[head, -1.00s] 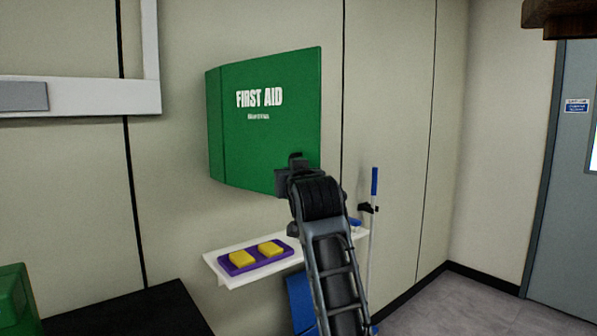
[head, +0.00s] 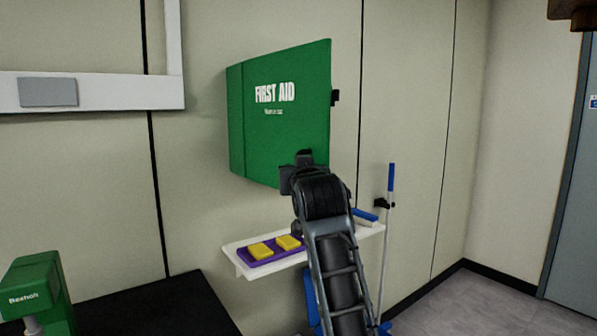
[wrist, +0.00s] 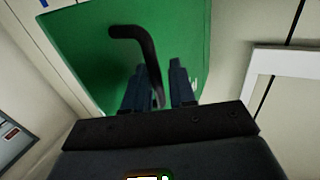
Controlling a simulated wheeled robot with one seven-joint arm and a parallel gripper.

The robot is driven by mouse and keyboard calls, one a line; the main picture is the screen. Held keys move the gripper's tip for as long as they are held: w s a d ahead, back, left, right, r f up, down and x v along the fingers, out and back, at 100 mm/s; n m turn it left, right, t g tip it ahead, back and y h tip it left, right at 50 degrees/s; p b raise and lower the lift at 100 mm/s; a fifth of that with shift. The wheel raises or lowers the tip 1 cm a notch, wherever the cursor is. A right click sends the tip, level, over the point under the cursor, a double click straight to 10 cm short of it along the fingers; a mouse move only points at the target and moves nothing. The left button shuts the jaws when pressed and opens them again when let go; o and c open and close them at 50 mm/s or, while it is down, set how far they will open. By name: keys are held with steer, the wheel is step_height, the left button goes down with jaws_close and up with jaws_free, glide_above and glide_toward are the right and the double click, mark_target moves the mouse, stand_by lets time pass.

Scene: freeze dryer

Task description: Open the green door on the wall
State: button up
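The green door (head: 283,110), marked FIRST AID, is the front of a wall cabinet; it fills much of the wrist view (wrist: 185,30). I cannot tell whether it is ajar. A black bent handle (wrist: 148,50) stands in front of the green in the wrist view. My gripper (wrist: 160,82) has its two fingers apart, with the handle's lower part between them, close to the left finger. Contact is unclear. In the head view my gripper (head: 304,160) is at the door's lower right and covers that corner. A small dark piece (head: 335,97) sticks out at the door's right edge.
A white shelf (head: 236,262) below the cabinet holds a purple tray (head: 258,259) with yellow blocks. A blue-handled pole (head: 390,180) stands to the right. A white frame (head: 110,100) is on the wall at left. The floor at right is clear.

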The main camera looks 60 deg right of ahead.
steer(key=shift+o, duration=1.3)
steer(key=shift+s+d+f, duration=0.1)
steer(key=b+v, duration=0.1)
steer(key=v, duration=0.6)
steer(key=shift+s+a+b, duration=0.2)
steer(key=shift+a+b, duration=0.15)
steer(key=a+f+n+t+y, duration=0.2)
steer(key=a+f+n+y, duration=0.2)
steer(key=a+f, duration=0.7)
steer(key=s+a+f+n+t+y, duration=0.1)
steer(key=s+a+f+n+y, duration=0.15)
steer(key=s+a+f, duration=0.45)
steer(key=s+a+f+n+t+y, duration=0.1)
steer(key=s+a+f+n+y, duration=0.2)
steer(key=f, duration=0.5)
steer(key=s+a+f+y, duration=0.1)
steer(key=s+a, duration=0.2)
steer(key=s, duration=0.3)
steer(key=s+a+y, duration=0.1)
steer(key=s+a, duration=0.3)
steer(key=s, duration=0.3)
steer(key=s+a+f+g+y, duration=0.1)
steer(key=s+a+y, duration=0.1)
steer(key=s, duration=0.5)
steer(key=shift+a+f, duration=0.35)
steer(key=shift+a, duration=0.45)
